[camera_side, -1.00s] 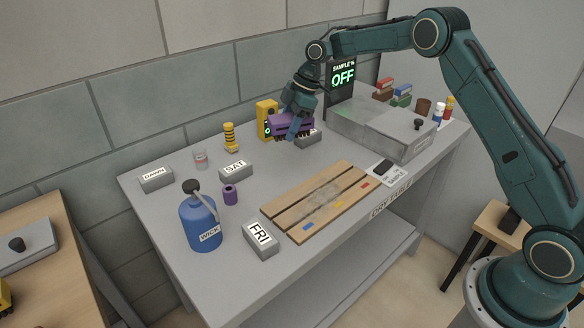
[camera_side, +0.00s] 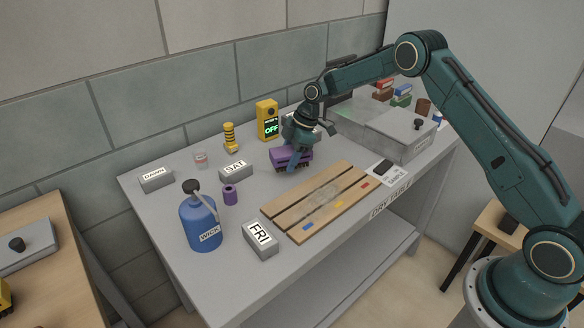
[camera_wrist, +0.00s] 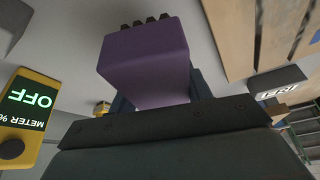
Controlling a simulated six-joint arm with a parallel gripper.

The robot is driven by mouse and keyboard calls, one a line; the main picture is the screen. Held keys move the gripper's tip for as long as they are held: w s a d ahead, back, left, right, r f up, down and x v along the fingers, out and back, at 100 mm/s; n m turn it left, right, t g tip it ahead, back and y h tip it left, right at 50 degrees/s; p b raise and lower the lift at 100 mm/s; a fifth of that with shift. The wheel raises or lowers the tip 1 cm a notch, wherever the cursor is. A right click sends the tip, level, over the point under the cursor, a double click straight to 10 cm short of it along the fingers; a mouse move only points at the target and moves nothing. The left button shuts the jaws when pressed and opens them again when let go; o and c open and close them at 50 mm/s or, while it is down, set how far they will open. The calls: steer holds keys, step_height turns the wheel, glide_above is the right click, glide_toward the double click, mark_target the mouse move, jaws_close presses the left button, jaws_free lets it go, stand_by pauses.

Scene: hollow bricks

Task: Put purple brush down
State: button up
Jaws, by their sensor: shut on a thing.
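The purple brush (camera_side: 290,156) has a block-shaped purple body with dark bristles pointing down. In the side view it is at or just above the grey table, behind the wooden slatted board (camera_side: 320,198); I cannot tell whether the bristles touch. My gripper (camera_side: 296,160) is above it, pointing down, with its fingers shut on the brush. In the wrist view the purple brush (camera_wrist: 146,62) fills the space between my fingers, with bristle tufts at its far edge.
A yellow meter (camera_side: 267,120) reading OFF stands behind the brush. A yellow-banded post (camera_side: 229,137), SAT block (camera_side: 236,171), purple spool (camera_side: 230,194), blue WICK bottle (camera_side: 200,222) and FRI block (camera_side: 261,240) stand left. A grey box (camera_side: 385,132) is right. Table between SAT and brush is clear.

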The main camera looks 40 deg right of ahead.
steer(key=shift+f, duration=1.25)
steer(key=shift+f, duration=0.35)
steer(key=o, duration=0.8)
steer(key=shift+f, duration=0.15)
steer(key=shift+o, duration=0.4)
steer(key=shift+s+f, duration=0.1)
steer(key=shift+s, duration=0.05)
steer(key=shift+a, duration=0.1)
steer(key=shift+r, duration=0.7)
steer(key=v, duration=1.2)
steer(key=shift+f, duration=0.1)
